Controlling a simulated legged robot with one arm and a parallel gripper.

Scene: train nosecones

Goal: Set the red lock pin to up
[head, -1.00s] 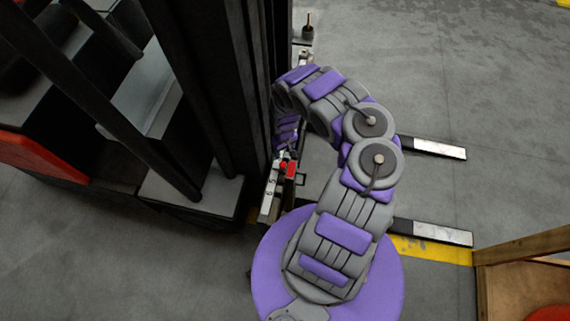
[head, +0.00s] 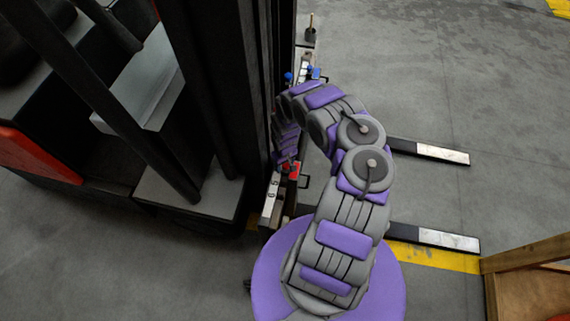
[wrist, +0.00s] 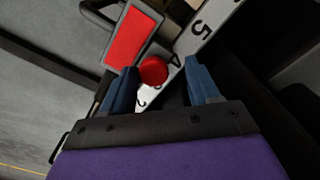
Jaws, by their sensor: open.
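The red lock pin shows as a round red knob (wrist: 153,70) in the wrist view, beside a red rectangular block (wrist: 132,38). Both sit on a pale numbered bar (wrist: 205,25). My gripper (wrist: 161,65) is open, with its two blue fingers on either side of the knob. The knob is nearer the left finger, and I cannot tell whether they touch. In the head view the red block (head: 294,171) is on the bar (head: 271,196), just below my wrist. My arm hides the gripper's fingers there. The pin's shaft is hidden.
Blue lock parts (head: 313,72) sit farther up the carriage. The forklift's dark mast (head: 215,90) stands close on the left. Two forks (head: 430,151) (head: 433,235) extend right. A wooden crate (head: 530,270) is at lower right. Open floor lies at upper right.

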